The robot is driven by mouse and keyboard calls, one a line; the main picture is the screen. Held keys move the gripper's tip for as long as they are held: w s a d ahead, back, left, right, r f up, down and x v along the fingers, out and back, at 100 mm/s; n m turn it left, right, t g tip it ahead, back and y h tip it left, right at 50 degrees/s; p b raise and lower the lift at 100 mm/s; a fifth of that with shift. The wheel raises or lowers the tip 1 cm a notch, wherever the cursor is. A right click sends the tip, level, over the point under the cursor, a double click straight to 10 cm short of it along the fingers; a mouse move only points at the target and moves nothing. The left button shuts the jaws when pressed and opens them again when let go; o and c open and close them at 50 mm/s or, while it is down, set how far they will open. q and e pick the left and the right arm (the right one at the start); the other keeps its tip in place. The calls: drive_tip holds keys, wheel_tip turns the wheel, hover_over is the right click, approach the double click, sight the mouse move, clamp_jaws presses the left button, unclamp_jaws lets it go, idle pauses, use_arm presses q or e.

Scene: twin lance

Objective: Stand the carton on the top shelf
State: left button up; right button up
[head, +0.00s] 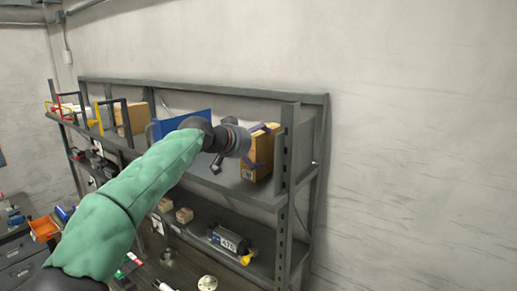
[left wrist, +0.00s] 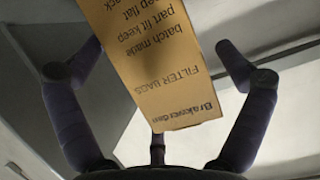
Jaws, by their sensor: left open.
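The carton (head: 262,152), a tan box, stands upright on the right end of the top shelf (head: 232,181), beside the right post. In the left wrist view the carton (left wrist: 155,70) shows its printed face, with the text upside down. My left gripper (head: 246,143) is at the carton's left side in the head view. Its fingers are spread wide, one on each side of the carton in the left wrist view, with gaps visible. The carton's base is partly visible on the shelf; part of its left side is hidden by the gripper. My right gripper is not in view.
A blue panel or bin (head: 183,123) stands on the top shelf left of the gripper. Another tan box (head: 132,118) and frame-like holders are farther left. The right post (head: 287,165) is close to the carton. The lower shelf holds a dark labelled device (head: 229,240) and small blocks.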

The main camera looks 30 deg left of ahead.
use_arm(q)
drive_tip(key=d+b+v, duration=0.1)
drive_tip(key=b+v, duration=0.1)
drive_tip(key=v, duration=0.8)
drive_tip(key=shift+s+a, duration=0.25)
drive_tip(key=shift+a, duration=0.2)
drive_tip(key=shift+w, duration=0.1)
